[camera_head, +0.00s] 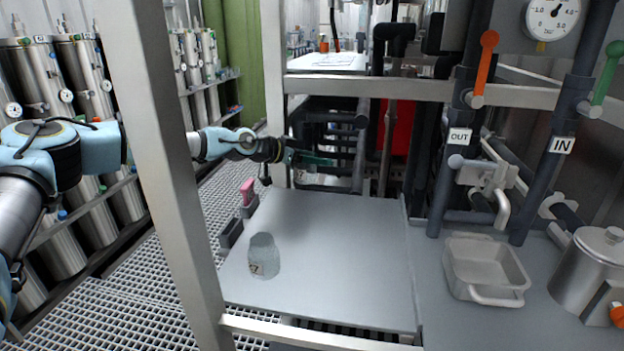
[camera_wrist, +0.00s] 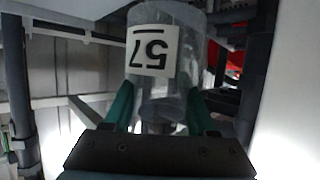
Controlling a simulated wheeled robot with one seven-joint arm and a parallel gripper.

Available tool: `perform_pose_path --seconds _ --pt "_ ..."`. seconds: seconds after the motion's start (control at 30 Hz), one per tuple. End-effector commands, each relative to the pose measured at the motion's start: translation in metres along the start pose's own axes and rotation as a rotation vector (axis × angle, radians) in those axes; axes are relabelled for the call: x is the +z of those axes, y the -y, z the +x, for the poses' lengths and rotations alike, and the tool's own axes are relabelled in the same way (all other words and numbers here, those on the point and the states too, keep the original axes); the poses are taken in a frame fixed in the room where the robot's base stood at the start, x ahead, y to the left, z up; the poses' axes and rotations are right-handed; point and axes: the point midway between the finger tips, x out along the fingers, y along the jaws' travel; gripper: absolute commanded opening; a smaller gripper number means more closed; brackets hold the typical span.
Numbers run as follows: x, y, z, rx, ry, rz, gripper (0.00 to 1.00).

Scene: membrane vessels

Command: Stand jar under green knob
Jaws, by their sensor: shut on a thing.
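My gripper (camera_head: 306,158) is stretched out above the back left of the grey table. In the wrist view my gripper (camera_wrist: 161,108) has its green fingers shut on a clear jar (camera_wrist: 192,80) with a white label that reads 57 upside down. In the head view the held jar is hard to make out behind the fingers. A second clear jar (camera_head: 265,250) with a small label stands on the left of the table. The green knob (camera_head: 607,70) is a lever on the IN pipe at the far right, well away from my gripper.
The grey table (camera_head: 340,250) is mostly bare. To its right are a grey tub (camera_head: 487,262) under a spout (camera_head: 502,210) and a steel pot (camera_head: 592,270). An orange lever (camera_head: 486,58) sits on the OUT pipe. A pale frame post (camera_head: 155,150) stands in front of my arm.

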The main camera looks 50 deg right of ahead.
Motion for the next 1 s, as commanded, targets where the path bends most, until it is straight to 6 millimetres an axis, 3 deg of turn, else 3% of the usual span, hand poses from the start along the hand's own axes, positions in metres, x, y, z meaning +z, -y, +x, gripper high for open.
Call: perform_pose_path --seconds 0.43,0.9,0.93,1.0 --pt "0.047 -0.001 0.019 0.001 -0.001 -0.002 0.02" --pt "0.054 0.0 0.022 -0.001 -0.001 0.002 0.02" --pt "0.054 0.0 0.022 -0.001 -0.001 0.001 0.58" --pt "0.053 0.0 0.022 0.0 -0.001 0.001 0.66"
